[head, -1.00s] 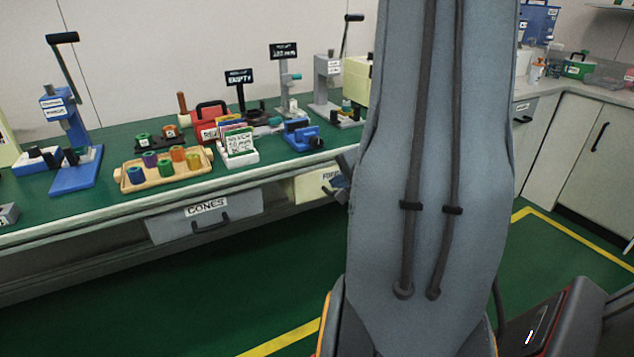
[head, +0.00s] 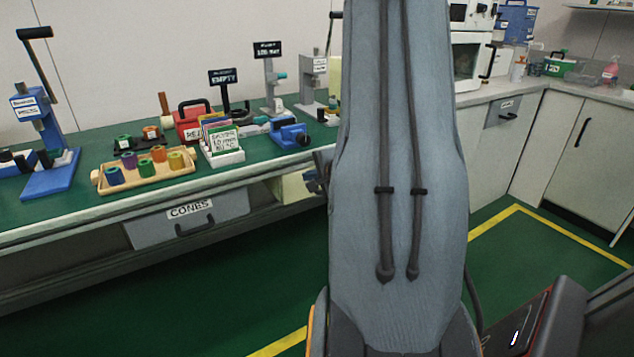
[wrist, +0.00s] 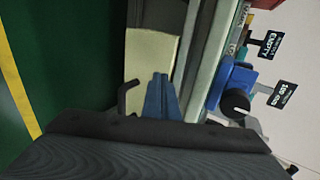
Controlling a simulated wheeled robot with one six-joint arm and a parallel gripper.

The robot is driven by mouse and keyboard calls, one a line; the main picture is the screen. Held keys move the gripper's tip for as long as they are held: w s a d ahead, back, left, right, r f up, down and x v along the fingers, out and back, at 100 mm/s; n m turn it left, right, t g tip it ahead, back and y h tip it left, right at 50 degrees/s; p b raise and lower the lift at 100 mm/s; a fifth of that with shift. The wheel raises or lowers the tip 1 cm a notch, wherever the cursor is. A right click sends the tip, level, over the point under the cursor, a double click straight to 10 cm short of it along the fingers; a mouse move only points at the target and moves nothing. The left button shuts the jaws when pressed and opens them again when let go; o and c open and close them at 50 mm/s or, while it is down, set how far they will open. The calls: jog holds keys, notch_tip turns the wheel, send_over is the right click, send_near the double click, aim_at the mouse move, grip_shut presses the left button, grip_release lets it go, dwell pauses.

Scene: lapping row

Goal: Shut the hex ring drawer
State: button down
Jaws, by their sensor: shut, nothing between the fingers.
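A cream drawer (head: 291,187) sits under the green-topped bench, right of the grey CONES drawer, mostly hidden behind my arm in the head view. No label on it can be read now, so I cannot confirm that it is the hex ring drawer. In the wrist view the cream drawer (wrist: 150,58) shows with a dark handle (wrist: 128,97) at its lower left. My gripper (wrist: 160,82) is shut and empty, its blue fingers over the drawer's lower part in the picture, beside the handle. I cannot tell whether they touch, or how far the drawer stands out.
The grey CONES drawer (head: 188,220) is to the left. The bench top (head: 75,200) bears a wooden tray (head: 150,180) of coloured rings, a blue press (head: 45,140) and a blue vise (head: 290,133). Green floor (head: 230,290) in front is clear, with yellow lines.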

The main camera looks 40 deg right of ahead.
jog(key=shift+w+d, duration=0.2)
jog(key=shift+w, duration=0.65)
